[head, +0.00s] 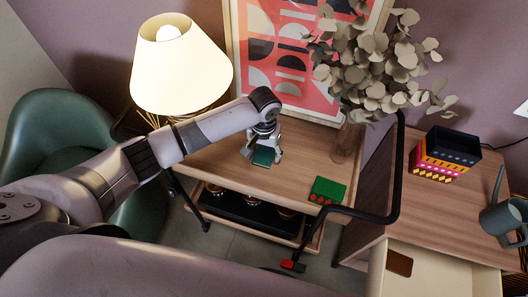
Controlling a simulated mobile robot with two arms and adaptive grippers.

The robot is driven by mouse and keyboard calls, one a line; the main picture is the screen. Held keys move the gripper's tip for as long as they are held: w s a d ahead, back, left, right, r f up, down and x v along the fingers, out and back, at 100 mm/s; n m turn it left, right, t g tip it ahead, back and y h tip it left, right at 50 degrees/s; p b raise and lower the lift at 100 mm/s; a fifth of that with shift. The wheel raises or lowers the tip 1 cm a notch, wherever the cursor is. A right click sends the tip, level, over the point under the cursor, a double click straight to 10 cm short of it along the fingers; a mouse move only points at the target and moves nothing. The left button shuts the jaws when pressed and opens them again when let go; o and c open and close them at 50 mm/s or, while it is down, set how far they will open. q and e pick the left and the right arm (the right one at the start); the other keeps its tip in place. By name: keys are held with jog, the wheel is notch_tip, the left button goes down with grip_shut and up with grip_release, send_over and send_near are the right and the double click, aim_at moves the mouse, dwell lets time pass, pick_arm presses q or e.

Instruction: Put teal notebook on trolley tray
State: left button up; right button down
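The teal notebook (263,157) shows as a small teal patch on or just above the wooden trolley top (215,162). My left gripper (263,154) points down over it, with a finger on either side. I cannot tell whether the fingers press on the notebook or stand apart from it, and the gripper hides part of it. The trolley has a black tube handle (398,170) at its right end. My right gripper is out of view.
A lit lamp (182,65) stands behind my arm. A green box (327,190) lies right of the gripper, near a vase with leafy stems (370,55). A low shelf holds a dark tray (250,212).

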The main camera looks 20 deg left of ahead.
aim_at(264, 156)
pick_arm(q)
jog(key=shift+o, duration=0.4)
notch_tip(264, 156, up, 12)
jog(key=shift+r+p, duration=0.2)
jog(key=shift+p, duration=0.25)
